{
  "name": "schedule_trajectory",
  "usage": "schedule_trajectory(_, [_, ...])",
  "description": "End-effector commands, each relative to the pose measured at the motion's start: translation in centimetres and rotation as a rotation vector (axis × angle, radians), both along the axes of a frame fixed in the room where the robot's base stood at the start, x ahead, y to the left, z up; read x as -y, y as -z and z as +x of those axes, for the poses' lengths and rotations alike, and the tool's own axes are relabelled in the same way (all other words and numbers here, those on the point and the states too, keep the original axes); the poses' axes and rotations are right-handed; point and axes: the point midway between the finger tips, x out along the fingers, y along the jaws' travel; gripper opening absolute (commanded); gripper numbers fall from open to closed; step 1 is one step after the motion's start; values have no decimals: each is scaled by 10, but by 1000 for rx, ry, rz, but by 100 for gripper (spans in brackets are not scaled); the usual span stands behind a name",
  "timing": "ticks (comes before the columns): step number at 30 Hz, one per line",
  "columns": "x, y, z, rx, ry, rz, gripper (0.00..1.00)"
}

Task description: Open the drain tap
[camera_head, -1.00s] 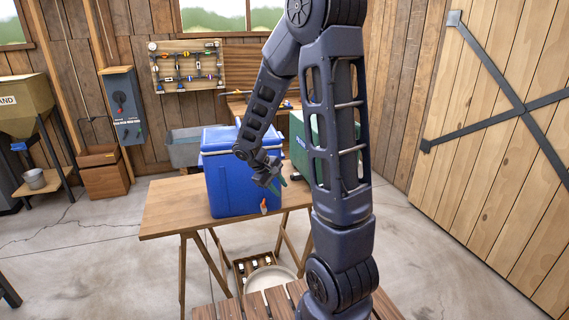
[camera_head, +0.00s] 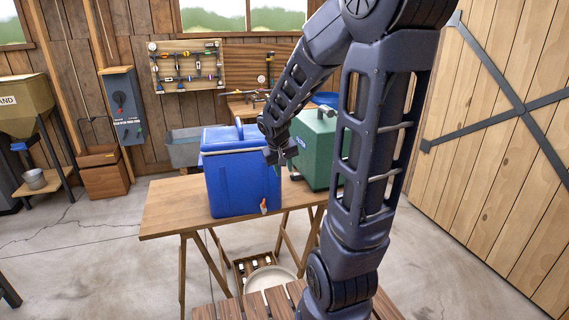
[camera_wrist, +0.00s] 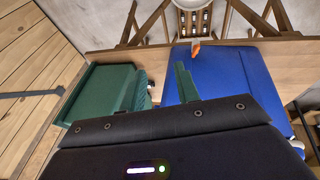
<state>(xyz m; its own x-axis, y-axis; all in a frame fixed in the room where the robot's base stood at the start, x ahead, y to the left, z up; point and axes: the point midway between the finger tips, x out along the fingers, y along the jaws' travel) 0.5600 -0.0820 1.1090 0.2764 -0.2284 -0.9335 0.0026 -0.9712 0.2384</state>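The blue cooler (camera_head: 228,180) stands on the wooden table with its lid shut. Its small drain tap (camera_head: 263,206) is orange and white and sits low on the front, near the right corner. The tap also shows in the wrist view (camera_wrist: 195,47), at the top edge of the cooler's blue front. My gripper (camera_head: 278,169) is beside the cooler's upper right front corner, above the tap and apart from it. In the wrist view its green fingers (camera_wrist: 165,86) are spread with nothing between them. The tap's handle position is too small to tell.
A green cooler (camera_head: 316,150) stands right of the blue one, close to my forearm. The wooden table (camera_head: 165,208) has free room at its left. Below it are a pale round basin (camera_head: 270,279) and a crate with bottles (camera_head: 250,264).

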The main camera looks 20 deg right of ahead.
Motion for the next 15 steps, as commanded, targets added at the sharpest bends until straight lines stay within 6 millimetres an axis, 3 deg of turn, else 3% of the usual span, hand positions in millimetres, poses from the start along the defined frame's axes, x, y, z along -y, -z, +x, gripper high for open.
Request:
schedule_trajectory(6, [3,-16,-2,79,62,54,32])
schedule_trajectory(15, [4,-23,-3,113,89,77,32])
